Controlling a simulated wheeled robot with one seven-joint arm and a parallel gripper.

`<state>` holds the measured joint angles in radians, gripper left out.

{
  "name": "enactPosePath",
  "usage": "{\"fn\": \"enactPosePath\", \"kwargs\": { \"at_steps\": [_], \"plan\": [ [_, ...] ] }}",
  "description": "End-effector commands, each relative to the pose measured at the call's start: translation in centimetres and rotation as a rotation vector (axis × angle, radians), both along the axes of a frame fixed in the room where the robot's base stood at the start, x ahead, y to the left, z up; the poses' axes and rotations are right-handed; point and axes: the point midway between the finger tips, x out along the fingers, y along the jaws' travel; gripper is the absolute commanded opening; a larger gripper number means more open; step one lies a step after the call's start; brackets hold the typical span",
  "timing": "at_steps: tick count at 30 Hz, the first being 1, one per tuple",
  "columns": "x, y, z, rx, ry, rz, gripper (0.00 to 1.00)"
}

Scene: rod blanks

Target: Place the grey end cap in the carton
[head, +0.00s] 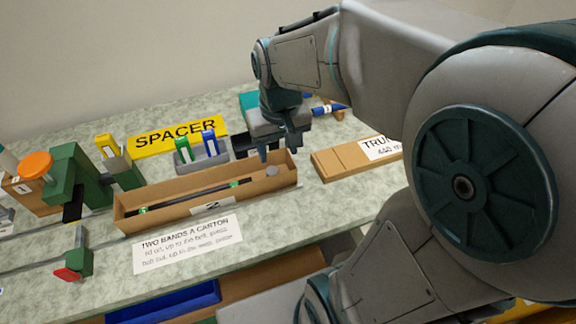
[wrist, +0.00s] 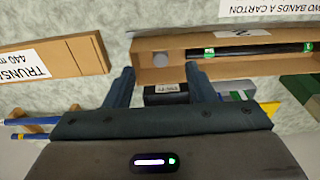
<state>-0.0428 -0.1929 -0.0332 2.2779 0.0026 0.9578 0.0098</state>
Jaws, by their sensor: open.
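The open carton (head: 205,215), labelled 2, lies lengthwise on the bench and also shows in the wrist view (wrist: 146,73). A small round grey end cap (head: 271,171) is inside it at its right end; the wrist view shows it as a grey disc (wrist: 163,59). A dark rod (head: 200,197) with green bands lies along the carton. My gripper (head: 281,151) is above the right end of the carton. In the wrist view its fingers (wrist: 158,80) are apart with nothing between them, and the end cap lies just beyond the gap.
A closed cardboard box (head: 343,162) labelled TRUNS lies right of the carton. Behind the carton are a grey holder (head: 203,163) with blue and green clips and a yellow SPACER sign (head: 178,136). Green fixtures (head: 78,180) stand at left. A paper note (head: 188,243) lies in front.

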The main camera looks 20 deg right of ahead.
Motion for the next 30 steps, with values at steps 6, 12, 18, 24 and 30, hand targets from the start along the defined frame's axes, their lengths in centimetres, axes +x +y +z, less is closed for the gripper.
{"fn": "enactPosePath", "kwargs": {
  "at_steps": [6,12,18,24,30],
  "plan": [
    [-5.3,0.1,0.2,0.0,-0.081,-0.004,0.5],
    [-7.2,-0.1,-0.1,-0.002,-0.111,-0.004,0.5],
    [-7.3,-0.1,-0.2,-0.002,-0.112,-0.004,0.5],
    [-7.3,-0.1,-0.2,-0.002,-0.112,-0.004,0.45],
    [-7.3,-0.1,-0.2,-0.002,-0.112,-0.004,0.36]
  ]
}}
